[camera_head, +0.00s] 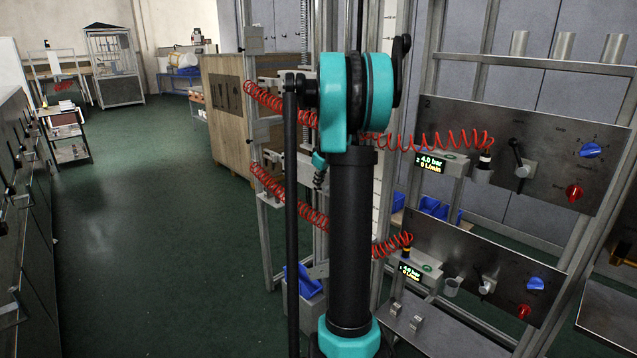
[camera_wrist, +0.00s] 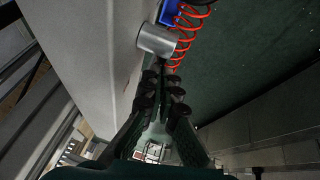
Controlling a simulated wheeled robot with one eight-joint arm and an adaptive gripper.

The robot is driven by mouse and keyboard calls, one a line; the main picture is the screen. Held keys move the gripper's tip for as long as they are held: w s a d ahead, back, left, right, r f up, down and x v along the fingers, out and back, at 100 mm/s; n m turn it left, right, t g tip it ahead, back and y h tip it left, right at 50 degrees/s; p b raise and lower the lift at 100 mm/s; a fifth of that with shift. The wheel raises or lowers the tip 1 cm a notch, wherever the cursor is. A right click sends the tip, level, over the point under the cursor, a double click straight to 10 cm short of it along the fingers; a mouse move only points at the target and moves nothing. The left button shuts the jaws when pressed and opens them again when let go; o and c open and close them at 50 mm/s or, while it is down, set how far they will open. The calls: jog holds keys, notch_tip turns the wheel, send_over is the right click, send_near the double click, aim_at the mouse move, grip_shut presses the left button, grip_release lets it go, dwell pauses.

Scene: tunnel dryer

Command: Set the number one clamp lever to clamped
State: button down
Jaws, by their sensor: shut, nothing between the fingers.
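Two grey panels stand at the right in the head view. The upper panel (camera_head: 560,150) bears a "2" and has a black lever (camera_head: 516,152). The lower panel (camera_head: 470,262) has a smaller lever (camera_head: 480,277) on a light mount, tilted up and left. Neither lever is clearly identifiable in the wrist view.
Red coiled hoses (camera_head: 440,143) run from the frame to the panels. Blue knobs (camera_head: 591,151) and red knobs (camera_head: 574,192) sit right of the levers. In the wrist view, a grey cylinder (camera_wrist: 155,39) is just beyond the fingertips, beside a red coil (camera_wrist: 187,40). Open green floor (camera_head: 140,240) lies left.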

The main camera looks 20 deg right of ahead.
jog(key=shift+w+a+f+g+h, duration=0.1)
jog(key=shift+f+g+h, duration=0.2)
jog(key=shift+f+g, duration=0.5)
jog(key=shift+w+d+f+g+h, duration=0.15)
jog(key=shift+f+g+h, duration=0.25)
jog(key=shift+g, duration=0.6)
jog(key=shift+w+a+f+g+h, duration=0.1)
jog(key=shift+a+f+g+h, duration=0.1)
jog(key=shift+f+g, duration=0.65)
jog(key=shift+r, duration=0.1)
